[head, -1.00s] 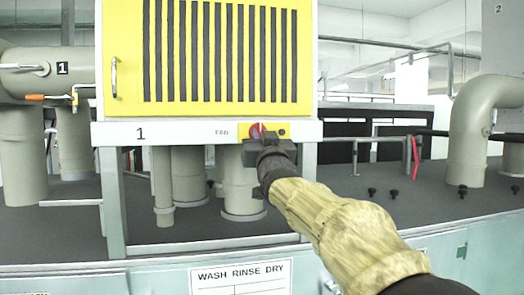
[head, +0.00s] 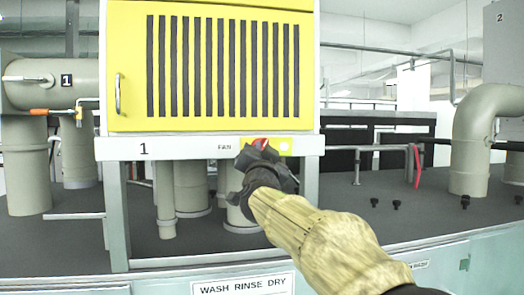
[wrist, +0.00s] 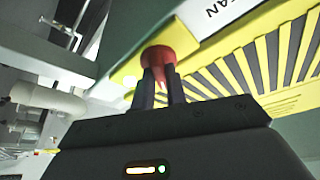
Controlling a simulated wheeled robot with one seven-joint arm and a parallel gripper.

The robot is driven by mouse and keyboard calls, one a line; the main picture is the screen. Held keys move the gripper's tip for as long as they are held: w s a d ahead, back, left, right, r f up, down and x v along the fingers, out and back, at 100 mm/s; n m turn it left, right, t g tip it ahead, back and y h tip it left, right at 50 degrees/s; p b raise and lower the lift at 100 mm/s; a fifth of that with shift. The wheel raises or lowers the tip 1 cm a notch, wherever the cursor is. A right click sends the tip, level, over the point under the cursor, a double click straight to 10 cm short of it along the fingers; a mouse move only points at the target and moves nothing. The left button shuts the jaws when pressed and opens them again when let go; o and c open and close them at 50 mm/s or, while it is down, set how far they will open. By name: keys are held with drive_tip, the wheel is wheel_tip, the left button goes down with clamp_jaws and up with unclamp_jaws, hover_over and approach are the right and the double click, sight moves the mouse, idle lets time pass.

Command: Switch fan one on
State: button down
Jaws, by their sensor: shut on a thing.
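The red fan knob (head: 260,142) sits on a yellow plate (head: 284,147) beside the "FAN" label, on the white rail under yellow cabinet 1 (head: 132,60). In the wrist view the red knob (wrist: 158,60) is between the fingertips of my gripper (wrist: 162,84), which is shut on it. In the head view my gripper (head: 262,158) covers most of the knob and looks tilted. The knob's exact turn angle is hard to tell behind the fingers.
A valve with an orange handle (head: 40,113) is on the pipe at the left. Black knobs (head: 397,205) stand on the dark deck at the right. A large bent pipe (head: 470,140) rises farther right. A "WASH RINSE DRY" sign (head: 243,287) is below.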

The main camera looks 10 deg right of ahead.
drive_tip(key=c, duration=1.4)
unclamp_jaws()
drive_tip(key=shift+c, duration=0.2)
drive_tip(key=b+v, duration=0.6)
drive_tip(key=v, duration=1.1)
drive_tip(key=shift+s+b, duration=0.2)
drive_tip(key=shift+b, duration=0.1)
